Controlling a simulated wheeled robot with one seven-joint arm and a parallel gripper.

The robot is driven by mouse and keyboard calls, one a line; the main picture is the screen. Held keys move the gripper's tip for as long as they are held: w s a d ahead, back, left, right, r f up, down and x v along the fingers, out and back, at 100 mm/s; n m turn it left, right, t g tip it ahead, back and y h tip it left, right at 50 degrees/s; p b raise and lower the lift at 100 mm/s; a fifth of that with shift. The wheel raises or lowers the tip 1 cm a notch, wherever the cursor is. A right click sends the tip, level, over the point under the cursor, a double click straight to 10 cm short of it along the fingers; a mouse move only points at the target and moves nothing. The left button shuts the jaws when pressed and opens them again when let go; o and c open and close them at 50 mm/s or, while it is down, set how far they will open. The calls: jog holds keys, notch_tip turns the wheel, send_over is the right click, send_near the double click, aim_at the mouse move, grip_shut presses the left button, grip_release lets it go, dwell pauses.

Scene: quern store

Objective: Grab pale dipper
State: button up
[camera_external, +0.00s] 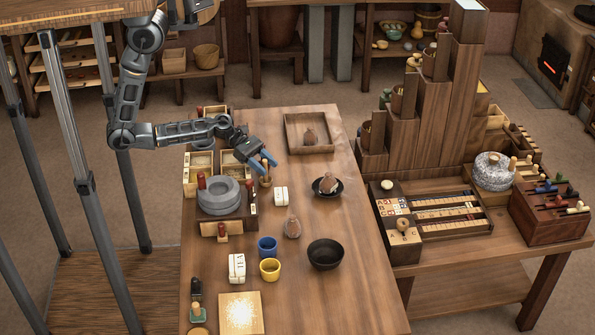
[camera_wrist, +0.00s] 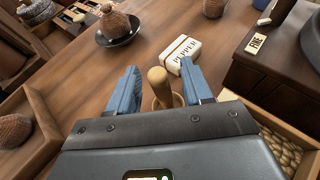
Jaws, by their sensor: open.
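A pale wooden dipper-like piece (camera_wrist: 159,84) with a rounded handle stands upright between my fingers in the wrist view, its lower part partly hidden by my gripper's body. It also shows in the external view as a small tan piece (camera_external: 265,181) on the table, just below my fingers. My gripper (camera_external: 264,162) is open, its two blue fingers pointing down. In the wrist view my gripper (camera_wrist: 160,72) has one finger on each side of the handle, with a gap visible on both sides. Whether the piece stands in a holder is hard to tell.
A white pepper box (camera_external: 281,196) is close by. A stone quern (camera_external: 218,198) and grain boxes (camera_external: 199,160) stand left. A dark dish (camera_external: 340,190) holding a brown sack, a wooden tray (camera_external: 290,135) and a black bowl (camera_external: 325,254) lie around. The table's right strip is clear.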

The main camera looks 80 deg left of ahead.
jog(key=shift+c, duration=0.5)
grip_shut()
jog(key=shift+r, duration=0.15)
